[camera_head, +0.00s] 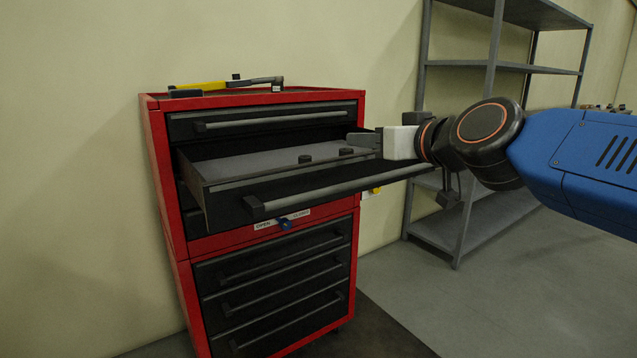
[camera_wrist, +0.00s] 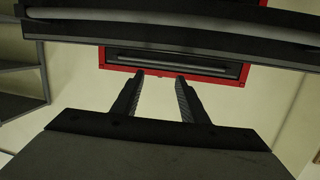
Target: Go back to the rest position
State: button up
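My gripper (camera_head: 364,141) is at the right end of the pulled-out drawer (camera_head: 240,172) of the red cabinet, level with or just above its rim. The head view does not show clearly whether it touches the drawer. In the wrist view its two dark ridged fingers (camera_wrist: 160,76) stand apart with nothing between them. My blue arm reaches in from the right.
Two small dark round pieces (camera_head: 325,155) sit in the drawer. A yellow-and-black tool (camera_head: 215,87) lies on the red cabinet (camera_head: 158,150). A blue knob (camera_head: 285,224) is beside an OPEN/CLOSED label. Grey shelving (camera_head: 490,70) stands behind at right; floor before it is clear.

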jog(key=s+d+f+m+g+h, duration=0.1)
jog(key=s+d+f+g+h, duration=0.1)
jog(key=s+d+f, duration=0.4)
jog(key=s+d+f+m+g+h, duration=0.2)
jog(key=s+d+f+g, duration=0.2)
jog(key=s+f, duration=0.5)
jog(key=s+d+f+m+g+h, duration=0.1)
jog(key=s+d+f+g+h, duration=0.2)
jog(key=s+d+f, duration=0.5)
notch_tip(320, 180, down, 12)
jog(key=shift+d+r+m+g, duration=0.25)
jog(key=shift+d+m+g, duration=0.15)
jog(key=shift+c, duration=0.6)
